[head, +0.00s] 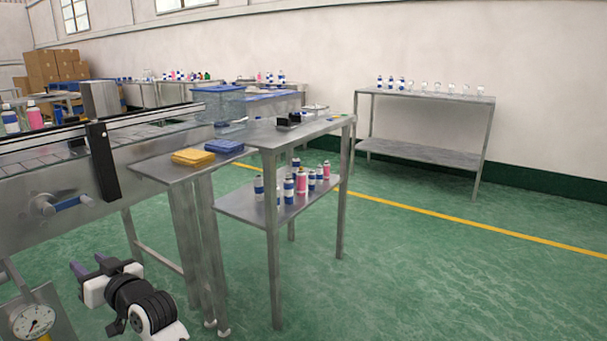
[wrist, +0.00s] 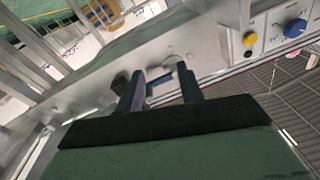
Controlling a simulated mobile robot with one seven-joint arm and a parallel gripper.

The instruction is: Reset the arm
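My gripper (head: 90,266) is at the lower left of the head view, low in front of the metal conveyor machine (head: 30,190). Its two dark fingers point up and to the left. In the wrist view my gripper (wrist: 160,86) shows its two fingers spread apart with nothing held between them. Behind the fingers is a grey metal surface, and a blue bar shows in the gap; I cannot tell its distance. My arm is folded low, and most of it is out of view.
A metal table (head: 262,137) with several cans on its lower shelf stands right of my arm. Yellow (head: 193,157) and blue (head: 224,146) pads lie on a side ledge. A pressure gauge (head: 33,321) is close at left. Green floor (head: 430,280) at right is clear.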

